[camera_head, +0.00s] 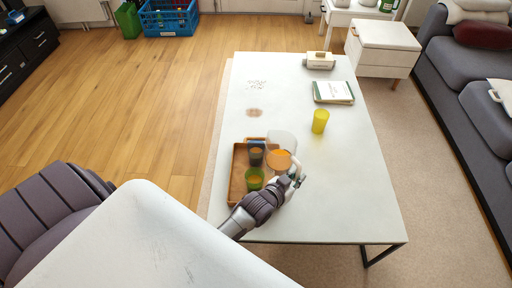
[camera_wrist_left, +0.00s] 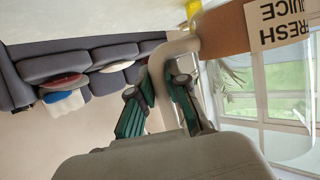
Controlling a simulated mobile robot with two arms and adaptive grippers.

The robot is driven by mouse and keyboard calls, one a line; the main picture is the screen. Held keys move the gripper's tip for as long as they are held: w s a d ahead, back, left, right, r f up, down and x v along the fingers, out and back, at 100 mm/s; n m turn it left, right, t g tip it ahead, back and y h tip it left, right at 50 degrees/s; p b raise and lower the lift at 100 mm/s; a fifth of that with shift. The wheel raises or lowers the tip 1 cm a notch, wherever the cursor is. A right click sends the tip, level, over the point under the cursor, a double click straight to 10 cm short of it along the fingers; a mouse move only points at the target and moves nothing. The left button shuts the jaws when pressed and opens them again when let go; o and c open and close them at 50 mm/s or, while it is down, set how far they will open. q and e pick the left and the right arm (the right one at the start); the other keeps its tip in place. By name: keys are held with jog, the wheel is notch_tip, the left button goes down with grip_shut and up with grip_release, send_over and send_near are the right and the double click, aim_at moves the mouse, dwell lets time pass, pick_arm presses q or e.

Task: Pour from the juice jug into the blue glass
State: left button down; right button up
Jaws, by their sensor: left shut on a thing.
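The clear juice jug (camera_head: 282,141) with orange juice is at the right side of the brown tray (camera_head: 237,185), and looks roughly upright. My left gripper (camera_head: 294,179) is shut on its pale handle. The left wrist view shows the gripper (camera_wrist_left: 160,108) around the handle, with the jug's FRESH JUICE label (camera_wrist_left: 280,22) upside down. A blue patch (camera_head: 257,141), probably the blue glass, shows at the tray's far end, partly hidden. A dark glass (camera_head: 256,157) and a green glass (camera_head: 254,180) stand nearer in the tray. I cannot tell whether the jug touches anything below. My right gripper is not visible.
A yellow glass (camera_head: 320,121) stands on the white table (camera_head: 345,190) to the jug's right. A notebook (camera_head: 333,92) and a pale box (camera_head: 319,61) are farther back. The table's right side is clear. A grey sofa (camera_head: 470,75) is at the right.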

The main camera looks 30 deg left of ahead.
pick_arm(q)
jog(key=s+d+r+p, duration=0.2)
jog(key=d+r+p, duration=0.1)
jog(key=d, duration=0.2)
jog(key=shift+r+p, duration=0.35)
jog(key=shift+p, duration=0.05)
jog(key=s+a+r+p, duration=0.1)
jog(key=a+r, duration=0.1)
jog(key=r, duration=0.8)
jog(key=s+a+r+n+y+p, duration=0.1)
jog(key=s+a+r+p, duration=0.1)
jog(key=r, duration=0.9)
jog(key=s+a+r+y+p, duration=0.1)
jog(key=s+a+r, duration=0.1)
jog(key=r, duration=0.8)
jog(key=shift+a+r+n, duration=0.15)
jog(key=shift+a+n, duration=0.25)
jog(key=shift+a, duration=0.4)
